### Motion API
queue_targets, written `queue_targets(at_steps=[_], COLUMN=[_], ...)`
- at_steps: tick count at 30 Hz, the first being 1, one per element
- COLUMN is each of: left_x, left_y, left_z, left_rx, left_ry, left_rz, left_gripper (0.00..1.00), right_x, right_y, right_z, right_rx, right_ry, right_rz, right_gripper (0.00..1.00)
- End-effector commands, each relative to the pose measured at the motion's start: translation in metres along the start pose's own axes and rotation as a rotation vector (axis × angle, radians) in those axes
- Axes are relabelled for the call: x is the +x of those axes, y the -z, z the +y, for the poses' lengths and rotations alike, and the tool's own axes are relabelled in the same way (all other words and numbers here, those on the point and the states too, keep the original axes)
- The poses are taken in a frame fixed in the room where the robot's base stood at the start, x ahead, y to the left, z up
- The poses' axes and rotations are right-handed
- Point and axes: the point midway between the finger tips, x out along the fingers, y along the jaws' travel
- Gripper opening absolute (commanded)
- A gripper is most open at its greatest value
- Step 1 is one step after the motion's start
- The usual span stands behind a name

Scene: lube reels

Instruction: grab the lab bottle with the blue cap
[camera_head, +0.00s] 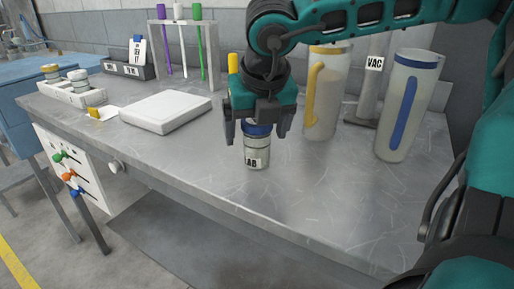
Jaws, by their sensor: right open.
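The lab bottle (257,157) is a small clear-grey jar with a white label reading LAB. It stands upright on the metal bench (210,165). Its blue cap (258,129) shows partly between the fingers of my right gripper (258,134). The gripper points down over the bottle with one finger on each side of the cap, and it is open. Whether a finger touches the cap cannot be told. The top of the cap is hidden by the gripper. My left gripper is not in view.
A pitcher with a yellow handle (328,95) and one with a blue handle (405,110) stand close on the right. A VAC stand (369,90) is behind them. A white flat box (166,111) lies left. A tube rack (184,50) stands at the back. The front bench is clear.

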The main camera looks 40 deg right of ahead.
Motion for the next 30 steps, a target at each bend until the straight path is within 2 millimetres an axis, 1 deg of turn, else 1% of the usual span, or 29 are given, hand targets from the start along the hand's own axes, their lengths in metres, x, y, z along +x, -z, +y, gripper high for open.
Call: queue_targets(at_steps=[1, 3, 9, 10, 27, 28, 30], left_x=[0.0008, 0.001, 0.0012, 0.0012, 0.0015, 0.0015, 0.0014], left_y=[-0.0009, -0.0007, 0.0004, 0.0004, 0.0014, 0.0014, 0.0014], left_z=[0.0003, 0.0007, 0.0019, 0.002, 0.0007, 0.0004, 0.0], left_rx=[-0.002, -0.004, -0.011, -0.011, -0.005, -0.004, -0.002], left_ry=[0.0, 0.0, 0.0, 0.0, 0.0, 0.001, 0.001], left_rz=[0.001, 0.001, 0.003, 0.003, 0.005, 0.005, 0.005], left_gripper=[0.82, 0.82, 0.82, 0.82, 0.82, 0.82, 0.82], right_x=[0.0057, 0.0083, 0.0084, 0.0083, 0.008, 0.008, 0.0078], right_y=[0.0005, 0.0, -0.0003, -0.0003, -0.0003, -0.0003, -0.0005], right_z=[-0.0001, -0.0001, -0.0001, -0.0001, -0.0001, -0.0001, 0.0], right_rx=[0.0, 0.001, 0.001, 0.001, 0.001, 0.001, 0.001], right_ry=[0.0, 0.0, -0.001, -0.001, 0.0, 0.0, -0.001], right_rz=[0.002, 0.0, -0.001, -0.001, -0.001, -0.001, -0.002], right_gripper=[0.9, 0.9, 0.9, 0.88, 0.34, 0.32, 0.31])
